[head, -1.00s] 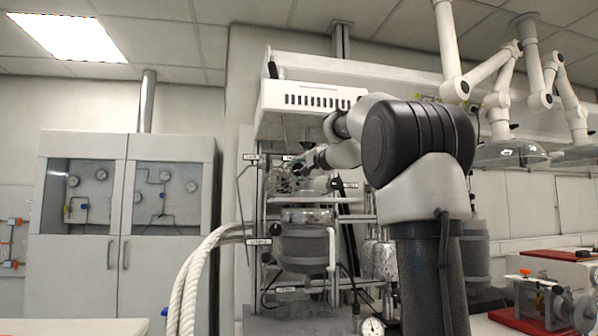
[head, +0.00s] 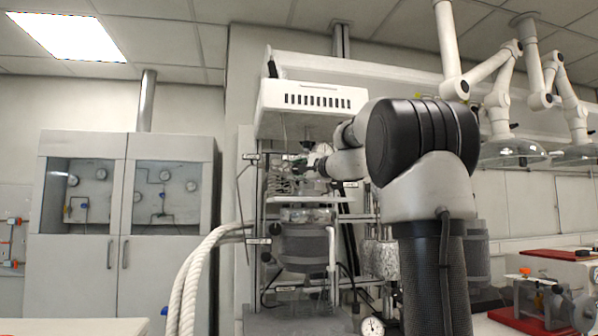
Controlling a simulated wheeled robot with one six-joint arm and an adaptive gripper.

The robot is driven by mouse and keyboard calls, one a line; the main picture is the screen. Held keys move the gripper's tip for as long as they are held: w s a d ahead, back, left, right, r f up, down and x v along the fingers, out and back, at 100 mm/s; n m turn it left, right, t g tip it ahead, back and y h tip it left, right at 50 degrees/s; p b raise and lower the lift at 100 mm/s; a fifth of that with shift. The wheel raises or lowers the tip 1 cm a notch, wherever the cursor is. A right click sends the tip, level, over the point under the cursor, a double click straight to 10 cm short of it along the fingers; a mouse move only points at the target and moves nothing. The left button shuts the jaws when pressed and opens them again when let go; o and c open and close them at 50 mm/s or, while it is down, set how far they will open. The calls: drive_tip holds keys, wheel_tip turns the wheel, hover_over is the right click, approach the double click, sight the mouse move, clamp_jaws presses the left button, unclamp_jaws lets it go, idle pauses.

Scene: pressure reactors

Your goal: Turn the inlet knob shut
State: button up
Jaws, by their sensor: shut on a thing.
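The reactor stand (head: 259,215) is at the middle of the head view, with small labels too fine to read. My gripper (head: 308,164) is at the upper part of the stand, left of my pale wrist, among glass coils and fittings. It is small and dark here, and its fingers are shut on what appears to be the inlet knob, which the fingers and fittings hide. I cannot make out the knob's angle. Another black knob (head: 276,229) sits lower on the stand, clear of my gripper.
A white slotted box (head: 310,97) hangs just above my gripper. A glass vessel (head: 305,248) stands below it. White hoses (head: 196,270) curve in from the left. A grey cabinet with gauges (head: 125,185) stands at far left. A bench with a red-based device (head: 545,300) is at right.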

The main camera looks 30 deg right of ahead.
drive_tip(key=o, duration=1)
drive_tip(key=s, duration=0.4)
drive_tip(key=s+d, duration=0.1)
drive_tip(key=s, duration=0.7)
drive_tip(key=shift+d+f, duration=0.15)
drive_tip(key=shift+f, duration=0.25)
